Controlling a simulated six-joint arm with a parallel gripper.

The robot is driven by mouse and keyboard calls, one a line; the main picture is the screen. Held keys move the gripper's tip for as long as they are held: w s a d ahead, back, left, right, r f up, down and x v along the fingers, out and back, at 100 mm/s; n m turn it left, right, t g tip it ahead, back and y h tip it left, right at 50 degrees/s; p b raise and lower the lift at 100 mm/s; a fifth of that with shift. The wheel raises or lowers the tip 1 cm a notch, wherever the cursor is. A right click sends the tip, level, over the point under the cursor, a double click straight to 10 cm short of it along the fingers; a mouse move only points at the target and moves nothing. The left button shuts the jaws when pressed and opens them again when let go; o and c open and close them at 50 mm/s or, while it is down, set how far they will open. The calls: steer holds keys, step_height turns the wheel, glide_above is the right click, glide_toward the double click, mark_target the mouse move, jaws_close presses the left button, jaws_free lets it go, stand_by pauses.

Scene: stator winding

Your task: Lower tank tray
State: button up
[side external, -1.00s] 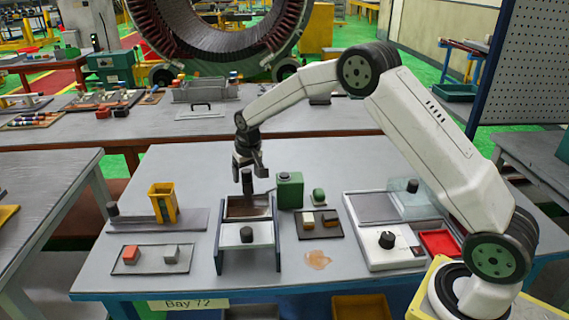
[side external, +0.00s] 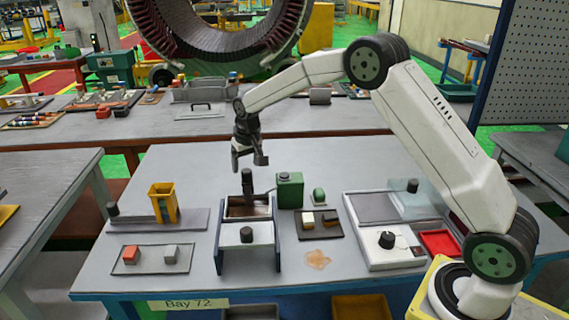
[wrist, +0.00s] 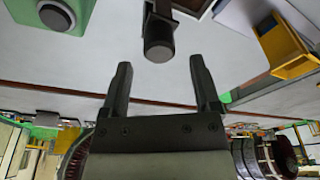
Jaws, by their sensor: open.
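The tank (side external: 248,262) is a white-fronted stand with dark blue side walls at the middle of the bench, with a black knob (side external: 246,234) on its front. Its tray (side external: 240,211) shows as a brown surface near the top. A dark upright handle (side external: 247,184) rises from the tray's back edge. It shows in the wrist view as a round dark end (wrist: 159,48) ahead of the fingers. My gripper (side external: 250,162) is open and empty above the handle, apart from it. In the wrist view my two fingers (wrist: 160,85) are spread with nothing between them.
A green box (side external: 290,190) stands close right of the tank. A yellow holder (side external: 162,202) on a grey rail is to the left. A white unit (side external: 385,258) with a black knob and a red tray (side external: 440,243) are at the right.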

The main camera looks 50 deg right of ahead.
steer(key=shift+r, duration=1.4)
steer(key=shift+s+a, duration=0.15)
steer(key=shift+s, duration=0.35)
steer(key=s+a+f+n, duration=0.1)
steer(key=s+a, duration=0.1)
steer(key=s, duration=1.2)
steer(key=s+a+f+n, duration=0.2)
steer(key=s, duration=1.3)
steer(key=shift+a+f+y, duration=0.15)
steer(key=shift+a+y, duration=0.15)
steer(key=shift+a, duration=0.05)
